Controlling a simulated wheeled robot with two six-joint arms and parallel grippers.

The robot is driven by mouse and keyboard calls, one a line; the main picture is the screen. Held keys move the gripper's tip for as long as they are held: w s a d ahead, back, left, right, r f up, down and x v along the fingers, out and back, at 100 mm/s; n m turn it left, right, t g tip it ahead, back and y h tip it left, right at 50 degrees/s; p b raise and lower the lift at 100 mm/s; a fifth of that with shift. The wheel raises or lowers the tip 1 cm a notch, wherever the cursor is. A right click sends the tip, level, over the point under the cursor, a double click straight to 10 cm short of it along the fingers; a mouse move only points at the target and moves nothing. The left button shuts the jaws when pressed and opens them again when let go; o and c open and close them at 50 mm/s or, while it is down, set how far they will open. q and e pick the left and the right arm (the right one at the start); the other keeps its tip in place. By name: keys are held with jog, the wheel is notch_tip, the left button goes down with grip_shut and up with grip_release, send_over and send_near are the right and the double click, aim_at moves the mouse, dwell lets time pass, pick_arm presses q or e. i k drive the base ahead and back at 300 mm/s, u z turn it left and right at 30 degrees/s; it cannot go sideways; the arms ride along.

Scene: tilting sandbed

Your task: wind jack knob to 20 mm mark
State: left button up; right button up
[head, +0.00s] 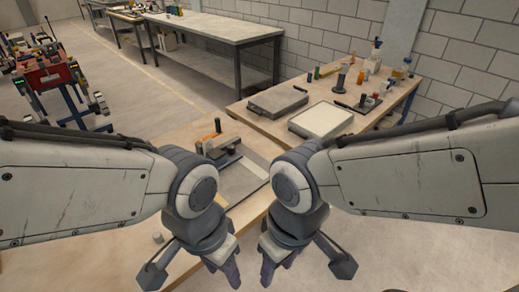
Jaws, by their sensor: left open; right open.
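My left gripper (222,268) hangs at the lower middle, open and empty, pointing down near the front of the near bench. My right gripper (278,264) hangs close beside it on the right, also open and empty. A flat grey bed or tray (240,182) lies on the near bench behind my wrists, partly hidden by my arms. A dark device with an orange part (217,126) stands at its far left end. I cannot tell which part is the jack knob, and no scale mark is readable.
A second wooden bench at the back right holds a grey slab (277,99), a pale sand-coloured tray (321,120) and several bottles and small tools. A long grey table (215,26) stands behind. A red cart (52,76) is at the far left. Open floor lies between.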

aim_at(231, 148)
jog(key=z, duration=0.85)
jog(key=k, duration=1.15)
jog(key=z, duration=1)
jog(key=i, duration=0.85)
jog(key=u, duration=0.45)
jog(key=i, duration=0.95)
jog(key=u, duration=1.45)
jog(key=i, duration=0.65)
jog(key=u, duration=0.7)
